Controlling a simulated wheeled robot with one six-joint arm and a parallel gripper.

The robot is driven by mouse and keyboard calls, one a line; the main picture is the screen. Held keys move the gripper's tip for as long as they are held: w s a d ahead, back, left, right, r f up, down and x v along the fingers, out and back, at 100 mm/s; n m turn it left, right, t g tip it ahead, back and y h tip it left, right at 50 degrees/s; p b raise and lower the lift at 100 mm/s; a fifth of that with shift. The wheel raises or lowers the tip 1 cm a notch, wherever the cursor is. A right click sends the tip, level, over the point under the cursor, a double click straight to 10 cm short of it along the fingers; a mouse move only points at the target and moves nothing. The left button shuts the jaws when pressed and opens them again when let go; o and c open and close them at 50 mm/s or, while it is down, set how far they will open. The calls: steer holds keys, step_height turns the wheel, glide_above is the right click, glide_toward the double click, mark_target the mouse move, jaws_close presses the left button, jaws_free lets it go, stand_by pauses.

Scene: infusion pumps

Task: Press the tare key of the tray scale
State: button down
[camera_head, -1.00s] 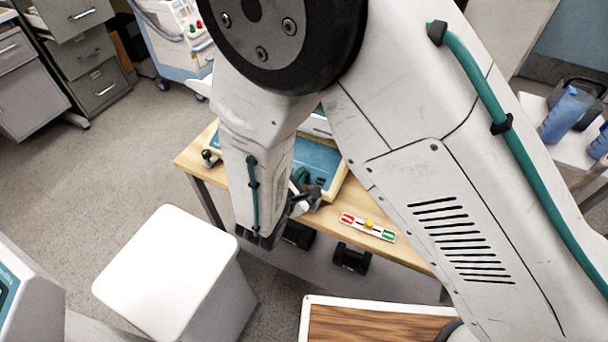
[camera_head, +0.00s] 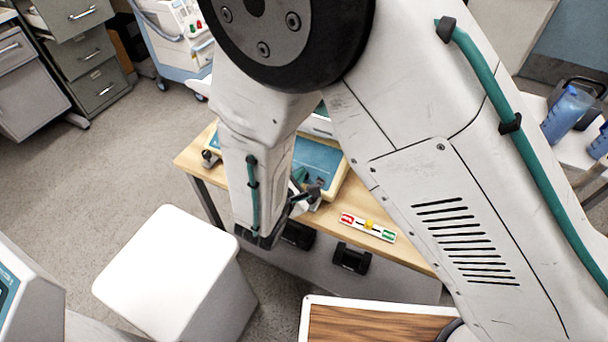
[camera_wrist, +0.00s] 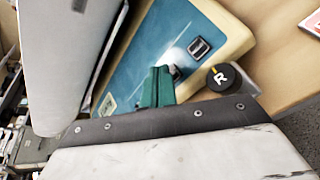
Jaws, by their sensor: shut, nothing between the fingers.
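The tray scale is a cream body with a teal panel (camera_wrist: 150,50), under my gripper in the wrist view; in the head view its panel (camera_head: 322,158) shows partly behind my arm. A dark framed key (camera_wrist: 200,48) sits near the panel's end. A second dark key (camera_wrist: 175,72) is largely hidden behind my fingers. I cannot read either label. My gripper (camera_wrist: 160,74) has green fingers, shut and empty, over the panel beside the second key. Whether the tips touch it I cannot tell. In the head view the gripper (camera_head: 301,178) is small and partly hidden.
A black round knob marked R (camera_wrist: 221,78) is right of my fingers. A pale grey panel (camera_wrist: 65,60) rises on the left in the wrist view. A red, yellow and green strip (camera_head: 368,227) lies on the wooden table (camera_head: 410,254). A white-topped box (camera_head: 165,265) stands nearby.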

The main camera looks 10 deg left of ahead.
steer(key=shift+s+r, duration=0.1)
steer(key=shift+r, duration=0.15)
steer(key=r, duration=0.1)
steer(key=s+r, duration=0.1)
steer(key=r, duration=0.2)
steer(key=shift+s+a+r, duration=0.3)
steer(key=shift+s+a, duration=0.05)
steer(key=shift+s, duration=0.05)
stand_by(0.8)
